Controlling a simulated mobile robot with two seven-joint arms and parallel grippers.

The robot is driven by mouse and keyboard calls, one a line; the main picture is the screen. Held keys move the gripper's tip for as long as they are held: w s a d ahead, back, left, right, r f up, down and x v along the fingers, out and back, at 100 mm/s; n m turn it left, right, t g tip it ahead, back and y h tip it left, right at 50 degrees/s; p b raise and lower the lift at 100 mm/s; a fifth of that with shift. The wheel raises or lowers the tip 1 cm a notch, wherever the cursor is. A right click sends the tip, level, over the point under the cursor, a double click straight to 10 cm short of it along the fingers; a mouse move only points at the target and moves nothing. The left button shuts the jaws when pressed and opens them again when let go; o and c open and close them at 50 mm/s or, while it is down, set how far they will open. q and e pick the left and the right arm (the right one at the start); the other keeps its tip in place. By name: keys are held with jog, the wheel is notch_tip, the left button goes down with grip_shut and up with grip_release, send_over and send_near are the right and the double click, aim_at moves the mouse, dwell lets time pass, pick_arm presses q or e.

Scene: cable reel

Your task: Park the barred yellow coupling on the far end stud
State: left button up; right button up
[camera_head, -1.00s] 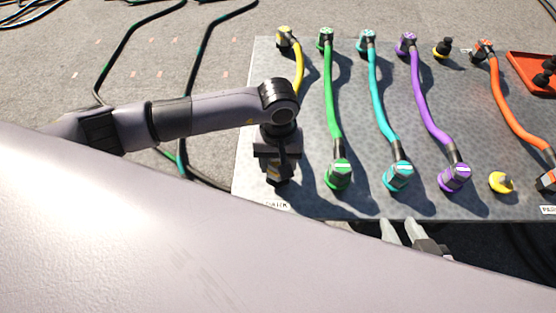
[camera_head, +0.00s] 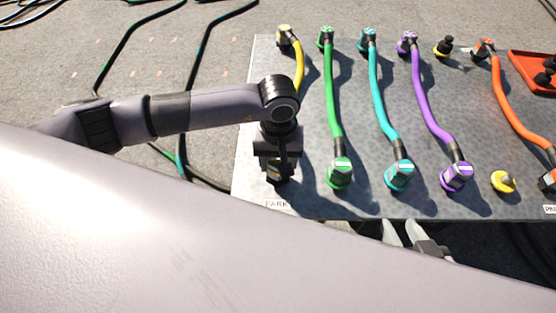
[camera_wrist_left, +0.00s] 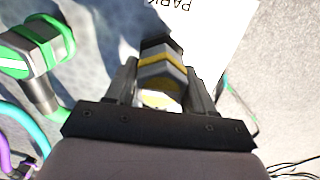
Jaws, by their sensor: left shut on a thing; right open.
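My left gripper (camera_head: 277,160) is shut on the yellow coupling (camera_wrist_left: 160,72) at the near left corner of the metal panel (camera_head: 300,206), beside a PARK label. In the left wrist view the coupling is grey with yellow bands and sits between the fingers (camera_wrist_left: 165,85). In the head view the gripper mostly hides it. Whether it sits on a stud there cannot be told. The yellow hose (camera_head: 300,75) runs from a yellow-ringed fitting (camera_head: 284,36) at the back and goes behind my arm. My right gripper (camera_head: 405,233) is open and empty below the panel's near edge.
Close to the right stand the green coupling (camera_head: 340,172), the teal coupling (camera_head: 398,174) and the purple coupling (camera_head: 456,176) with their hoses. A bare yellow fitting (camera_head: 503,181) stands further right. An orange hose (camera_head: 512,105) and red tray (camera_head: 530,68) lie beyond.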

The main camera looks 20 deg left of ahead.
pick_arm(q)
jog(key=shift+f, duration=0.15)
pick_arm(e)
jog(key=shift+s+f, duration=0.1)
jog(key=shift+f, duration=0.3)
pick_arm(q)
jog(key=shift+f+b, duration=0.3)
jog(key=shift+b, duration=0.1)
pick_arm(e)
jog(key=shift+f, duration=0.3)
pick_arm(q)
jog(key=shift+f, duration=0.1)
pick_arm(e)
jog(key=shift+f, duration=0.15)
pick_arm(q)
jog(key=o, duration=1.2)
pick_arm(e)
jog(key=shift+s, duration=0.1)
pick_arm(q)
jog(key=shift+o, duration=0.2)
notch_tip(320, 180, up, 7)
jog(key=shift+r+p, duration=0.15)
jog(key=shift+p, duration=0.7)
pick_arm(e)
notch_tip(320, 180, up, 2)
jog(key=shift+r, duration=0.15)
